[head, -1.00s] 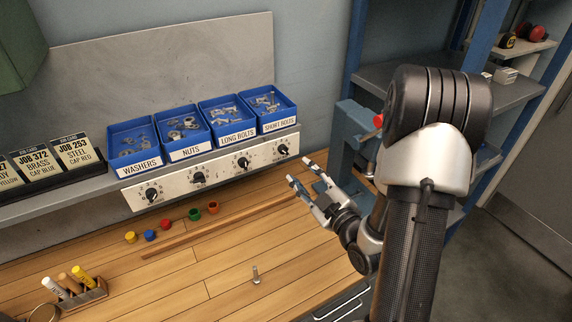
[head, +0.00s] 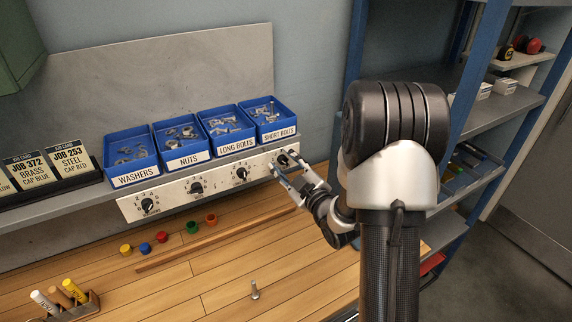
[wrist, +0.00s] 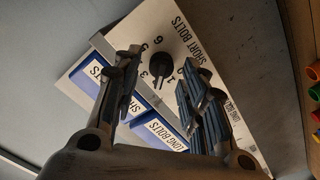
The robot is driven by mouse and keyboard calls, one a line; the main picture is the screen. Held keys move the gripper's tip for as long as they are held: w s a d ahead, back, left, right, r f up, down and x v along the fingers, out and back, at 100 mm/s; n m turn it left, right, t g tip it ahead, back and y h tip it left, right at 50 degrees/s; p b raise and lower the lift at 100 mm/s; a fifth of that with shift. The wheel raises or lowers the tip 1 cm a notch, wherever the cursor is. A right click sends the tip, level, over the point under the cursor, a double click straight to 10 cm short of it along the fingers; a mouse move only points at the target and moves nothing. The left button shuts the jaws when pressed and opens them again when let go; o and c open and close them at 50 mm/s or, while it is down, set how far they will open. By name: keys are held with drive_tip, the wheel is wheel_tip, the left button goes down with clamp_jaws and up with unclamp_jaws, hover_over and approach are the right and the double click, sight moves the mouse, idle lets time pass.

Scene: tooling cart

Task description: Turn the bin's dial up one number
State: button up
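The black dial under the short bolts bin (head: 268,118) is partly behind my gripper in the head view. The dial (wrist: 161,70) shows plainly in the wrist view, ringed by printed numbers; I cannot tell exactly which number its pointer marks. My gripper (head: 287,170) is open, its fingertips close to the panel at this dial. In the wrist view my gripper (wrist: 163,80) has one finger on each side of the dial, with visible gaps. Whether the tips touch the panel is unclear.
Other dials sit left on the panel, under long bolts (head: 241,174), nuts (head: 196,188) and washers (head: 148,205). Several coloured caps (head: 162,237) lie on the wooden bench below. A blue shelf rack (head: 466,75) rises at the right.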

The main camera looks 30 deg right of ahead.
drive_tip(key=shift+c, duration=0.4)
clamp_jaws()
drive_tip(key=shift+m, duration=0.4)
drive_tip(key=m+b, duration=0.1)
drive_tip(key=m, duration=0.1)
drive_tip(key=shift+d+m+b, duration=0.1)
drive_tip(key=shift+m+b, duration=0.2)
drive_tip(key=shift+b, duration=0.1)
drive_tip(key=shift+d+r+m+b, duration=0.1)
drive_tip(key=shift+m+b, duration=0.4)
drive_tip(key=shift+m, duration=1.7)
